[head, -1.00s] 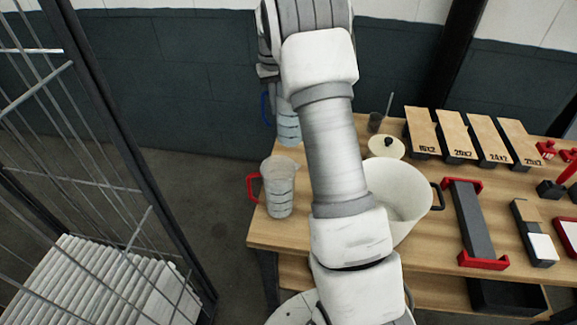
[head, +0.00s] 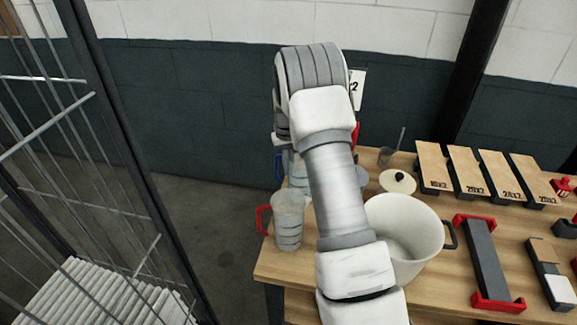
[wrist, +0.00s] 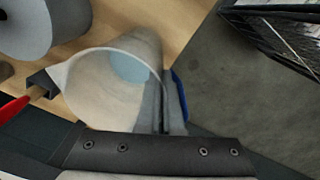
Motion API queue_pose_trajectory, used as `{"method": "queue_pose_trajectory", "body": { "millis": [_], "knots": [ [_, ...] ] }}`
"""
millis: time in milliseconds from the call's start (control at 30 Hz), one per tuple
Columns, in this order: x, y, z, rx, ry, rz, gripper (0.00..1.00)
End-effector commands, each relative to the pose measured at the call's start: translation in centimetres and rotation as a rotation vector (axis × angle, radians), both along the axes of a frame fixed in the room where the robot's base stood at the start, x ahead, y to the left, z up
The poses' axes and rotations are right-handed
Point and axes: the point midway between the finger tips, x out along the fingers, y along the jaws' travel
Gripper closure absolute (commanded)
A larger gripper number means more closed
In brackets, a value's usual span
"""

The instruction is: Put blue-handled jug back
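The blue-handled jug (head: 298,172) is at the far left corner of the workbench, partly hidden behind my arm. Its blue handle (head: 278,166) points left. In the wrist view I look into the open mouth of the jug (wrist: 112,92), and a strip of blue handle (wrist: 180,95) shows on its right. My gripper (wrist: 165,105) has its grey fingers close together at the handle side and appears shut on the handle. In the head view my arm hides the fingertips. I cannot tell whether the jug's base touches the bench.
A red-handled jug (head: 288,222) stands just in front. A white bucket (head: 402,232) and a lidded pot (head: 397,182) are to the right. A white card (head: 357,90) stands behind my arm. A wire cage (head: 110,150) is on the left, with open floor between.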

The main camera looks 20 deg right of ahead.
Motion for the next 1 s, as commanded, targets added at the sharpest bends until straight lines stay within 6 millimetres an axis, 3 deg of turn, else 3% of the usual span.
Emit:
{"method": "queue_pose_trajectory", "body": {
  "millis": [233,400,433,767,867,1000],
  "knots": [
    [0.1,0.0,-0.3,0.000,-0.002,0.000,1.00],
    [0.0,0.0,-0.2,0.000,0.000,0.000,0.68],
    [0.0,0.0,-0.2,0.000,0.000,0.000,0.67],
    [0.0,0.0,0.2,0.000,-0.001,0.000,0.67],
    [0.1,0.0,1.1,-0.001,-0.004,0.000,0.67],
    [0.1,0.1,3.9,-0.001,-0.006,0.000,0.67]
  ]
}}
